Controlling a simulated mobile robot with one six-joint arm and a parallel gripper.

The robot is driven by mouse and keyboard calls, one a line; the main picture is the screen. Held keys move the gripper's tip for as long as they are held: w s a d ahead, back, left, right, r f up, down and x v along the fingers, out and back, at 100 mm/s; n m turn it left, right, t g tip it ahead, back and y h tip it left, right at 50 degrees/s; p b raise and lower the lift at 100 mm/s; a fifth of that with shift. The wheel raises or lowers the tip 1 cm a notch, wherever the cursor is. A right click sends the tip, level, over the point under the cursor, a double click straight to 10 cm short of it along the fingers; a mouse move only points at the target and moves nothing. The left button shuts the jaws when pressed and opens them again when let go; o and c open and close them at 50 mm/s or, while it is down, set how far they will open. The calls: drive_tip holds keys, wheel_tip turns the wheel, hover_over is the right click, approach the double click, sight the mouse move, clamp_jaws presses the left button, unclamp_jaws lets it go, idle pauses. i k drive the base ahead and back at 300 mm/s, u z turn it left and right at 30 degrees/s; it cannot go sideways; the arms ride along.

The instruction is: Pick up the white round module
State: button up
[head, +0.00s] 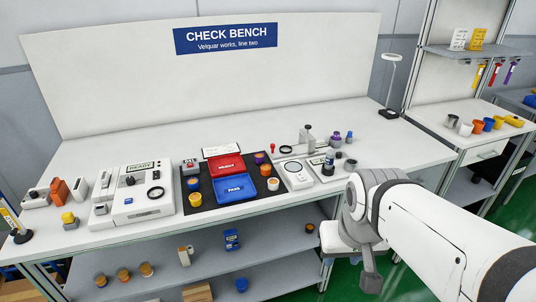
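A small pale, round module (273,184) stands at the right edge of the black mat (222,203); it is the closest match to a white round module, but its colour is hard to tell at this size. Other small round modules share the mat, one yellow-orange (196,200), one blue-topped (193,184) and one purple-topped (259,158). My gripper (371,283) hangs low in front of the bench's right front edge, to the right of the mat and apart from all modules. Its fingers are seen edge-on, so their opening is unclear.
A red tray (226,166) and a blue tray (236,189) lie on the mat. A white tester (142,196) stands left, a scale-like device (296,175) right. A lamp (391,85) stands at the back right. The bench's right end (400,148) is clear.

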sight(273, 182)
drive_tip(key=z, duration=0.05)
drive_tip(key=i, duration=1)
drive_tip(key=u, duration=0.1)
